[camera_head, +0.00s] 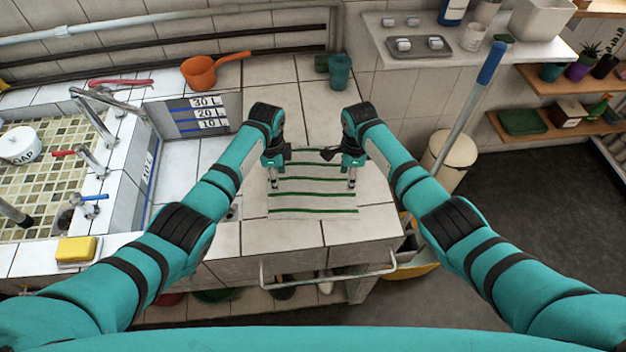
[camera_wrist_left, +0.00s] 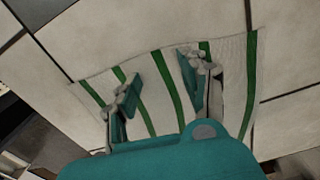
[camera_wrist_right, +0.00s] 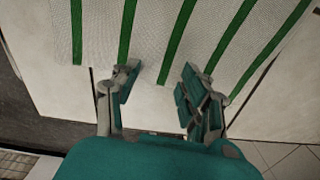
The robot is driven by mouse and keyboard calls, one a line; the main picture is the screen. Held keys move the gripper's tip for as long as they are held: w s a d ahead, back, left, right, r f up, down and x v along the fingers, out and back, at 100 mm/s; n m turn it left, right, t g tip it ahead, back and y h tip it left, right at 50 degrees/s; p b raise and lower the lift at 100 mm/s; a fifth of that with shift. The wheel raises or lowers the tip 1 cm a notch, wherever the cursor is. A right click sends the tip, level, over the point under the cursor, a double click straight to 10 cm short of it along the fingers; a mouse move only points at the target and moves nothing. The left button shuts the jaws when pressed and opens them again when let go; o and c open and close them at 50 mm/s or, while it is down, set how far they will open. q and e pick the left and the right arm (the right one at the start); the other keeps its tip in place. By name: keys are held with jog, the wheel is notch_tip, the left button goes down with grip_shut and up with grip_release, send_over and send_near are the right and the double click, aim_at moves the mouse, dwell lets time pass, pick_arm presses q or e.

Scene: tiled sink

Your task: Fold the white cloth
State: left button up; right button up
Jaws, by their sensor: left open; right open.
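The white cloth (camera_head: 313,203) with green stripes lies flat and spread on the tiled counter. It also shows in the left wrist view (camera_wrist_left: 155,92) and in the right wrist view (camera_wrist_right: 150,40). My left gripper (camera_head: 273,184) is open above the cloth's left edge; in its wrist view the fingers (camera_wrist_left: 160,92) are apart over the stripes. My right gripper (camera_head: 352,184) is open at the cloth's right edge; in its wrist view the fingers (camera_wrist_right: 155,85) are apart near the stripe ends. Nothing is between either pair of fingers except cloth or tile beneath. Whether the fingertips touch the cloth I cannot tell.
A metal rail (camera_head: 328,279) runs along the counter's front. An orange dipper (camera_head: 202,71) and a teal cup (camera_head: 340,70) stand at the back. A yellow sponge (camera_head: 76,249) lies by the sink at left. A blue-handled pole (camera_head: 478,92) leans at right. Bare tile lies behind the cloth.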

pick_arm(q)
jog(key=shift+f, duration=0.2)
pick_arm(e)
jog(key=shift+f, duration=0.2)
pick_arm(q)
jog(key=shift+r, duration=0.15)
jog(key=shift+c, duration=0.3)
pick_arm(e)
jog(key=shift+r, duration=0.1)
jog(key=shift+c, duration=0.3)
pick_arm(q)
jog(key=shift+c, duration=0.7)
pick_arm(e)
jog(key=shift+c, duration=0.7)
pick_arm(q)
jog(key=shift+s, duration=0.1)
jog(key=c, duration=0.7)
pick_arm(e)
jog(key=shift+s, duration=0.1)
jog(key=c, duration=0.7)
pick_arm(q)
jog(key=shift+f, duration=0.2)
grip_shut()
pick_arm(e)
grip_shut()
pick_arm(q)
jog(key=shift+s, duration=0.1)
jog(key=shift+r, duration=0.1)
